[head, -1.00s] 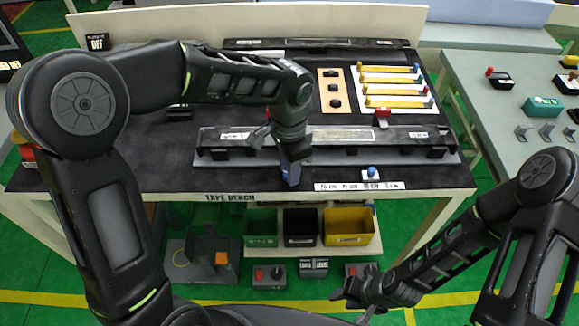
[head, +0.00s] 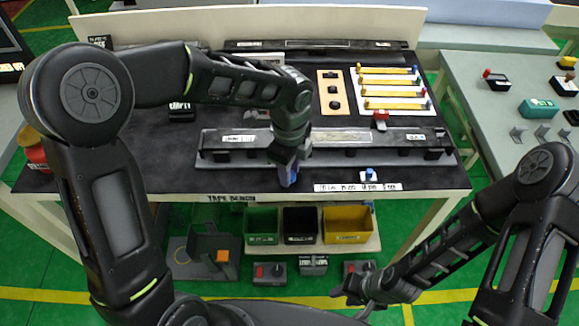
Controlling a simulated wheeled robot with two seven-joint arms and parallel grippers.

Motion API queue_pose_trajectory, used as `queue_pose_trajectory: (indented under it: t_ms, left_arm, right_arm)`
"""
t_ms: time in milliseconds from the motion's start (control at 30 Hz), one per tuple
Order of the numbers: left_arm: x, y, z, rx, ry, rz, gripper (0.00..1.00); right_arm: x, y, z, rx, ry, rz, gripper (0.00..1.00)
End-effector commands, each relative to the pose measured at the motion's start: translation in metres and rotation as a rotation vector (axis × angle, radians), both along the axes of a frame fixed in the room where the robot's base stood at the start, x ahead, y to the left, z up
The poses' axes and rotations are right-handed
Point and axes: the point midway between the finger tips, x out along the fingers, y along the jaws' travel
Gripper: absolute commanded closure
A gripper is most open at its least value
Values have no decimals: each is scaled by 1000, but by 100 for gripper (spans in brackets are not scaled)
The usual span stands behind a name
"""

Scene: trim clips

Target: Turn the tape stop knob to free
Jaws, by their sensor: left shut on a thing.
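A blue-topped knob (head: 369,174) stands at the bench's front edge, just above a white printed strip (head: 357,187). Its lettering is too small to read, and I cannot tell whether this is the tape stop knob. My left gripper (head: 287,172) points down in front of the long dark rail (head: 225,155), left of that knob and apart from it. It is shut on a small blue thing (head: 290,176), mostly hidden by the fingers. My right gripper (head: 352,292) is low in front of the bench, away from the knob; its finger opening is unclear.
A wooden panel with black round parts (head: 333,91) and a white board with yellow bars (head: 391,69) lie behind the rail. A red-topped clip (head: 380,117) is at the rail's back. Green (head: 261,239), black and yellow bins sit under the bench (head: 110,185). A side table stands right.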

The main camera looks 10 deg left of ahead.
Motion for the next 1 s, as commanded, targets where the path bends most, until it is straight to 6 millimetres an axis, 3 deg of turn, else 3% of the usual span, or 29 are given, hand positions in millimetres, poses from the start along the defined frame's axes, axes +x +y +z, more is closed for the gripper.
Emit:
queue_pose_trajectory:
  t_ms: [400,933,967,1000]
  left_arm:
    - [2,0,3,-2,-6,-245,100]
    - [2,0,2,-1,-6,-281,100]
    - [2,0,2,0,-6,-281,71]
    - [2,0,2,0,-6,-281,68]
  right_arm:
    - [-1,-1,10,-2,4,-2,64]
    - [-2,-1,11,-3,4,-2,64]
    - [-2,-1,11,-3,5,-1,64]
    - [-2,-1,11,-3,4,-2,64]
